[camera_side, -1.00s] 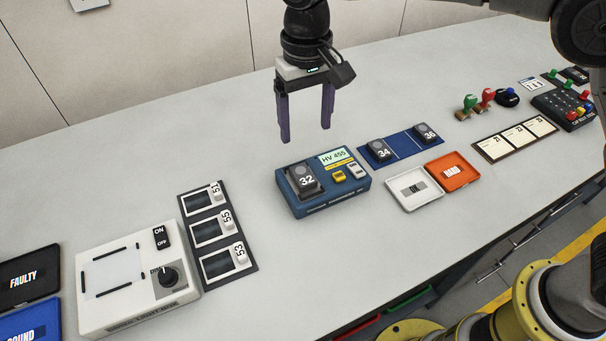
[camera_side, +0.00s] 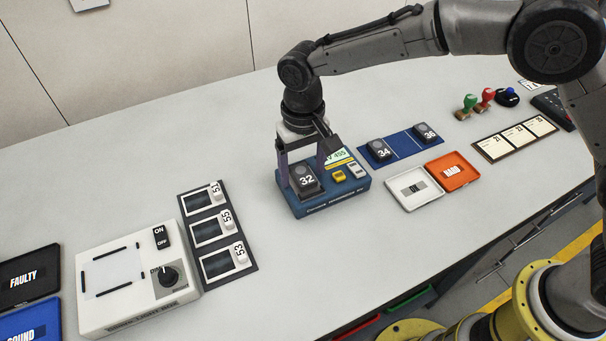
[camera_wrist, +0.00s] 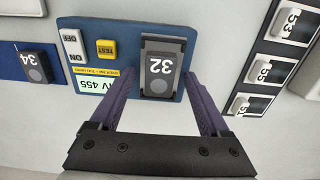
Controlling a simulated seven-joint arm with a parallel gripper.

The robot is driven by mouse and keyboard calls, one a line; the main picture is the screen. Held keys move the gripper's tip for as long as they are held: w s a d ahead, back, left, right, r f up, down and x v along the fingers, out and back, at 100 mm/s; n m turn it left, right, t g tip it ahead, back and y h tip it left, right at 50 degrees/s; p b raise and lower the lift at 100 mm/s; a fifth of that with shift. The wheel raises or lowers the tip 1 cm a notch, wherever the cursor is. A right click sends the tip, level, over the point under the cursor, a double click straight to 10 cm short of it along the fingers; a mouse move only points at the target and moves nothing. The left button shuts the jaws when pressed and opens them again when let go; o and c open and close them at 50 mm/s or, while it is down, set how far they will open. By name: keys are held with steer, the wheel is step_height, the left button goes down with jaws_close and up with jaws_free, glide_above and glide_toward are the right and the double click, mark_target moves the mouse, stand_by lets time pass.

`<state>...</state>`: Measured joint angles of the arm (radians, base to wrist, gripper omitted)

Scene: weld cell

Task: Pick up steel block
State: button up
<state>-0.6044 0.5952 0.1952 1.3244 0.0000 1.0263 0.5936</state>
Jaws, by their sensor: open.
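A dark grey steel block tagged 32 (camera_side: 305,181) sits on the left part of the blue hardness tester (camera_side: 335,200). In the wrist view, block 32 (camera_wrist: 161,68) lies between the two purple fingers. My gripper (camera_side: 303,172) is open, its fingers down at the block, one on each side; I cannot tell whether they touch it. The tester's display, reading HV 455 in the wrist view (camera_wrist: 90,86), is partly hidden by my gripper in the side view. Similar blocks 34 (camera_side: 382,151) and 36 (camera_side: 426,133) rest on a blue mat to the right.
A white tray (camera_side: 408,203) and an orange tray (camera_side: 468,180) stand right of the tester. A black rack (camera_side: 205,270) with films 51, 55 and 53 and a white light box (camera_side: 100,318) stand left. Stamps (camera_side: 469,103) stand farther right. The bench behind the tester is clear.

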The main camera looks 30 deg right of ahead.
jaws_close()
stand_by(0.3)
steer(key=shift+r, duration=0.2)
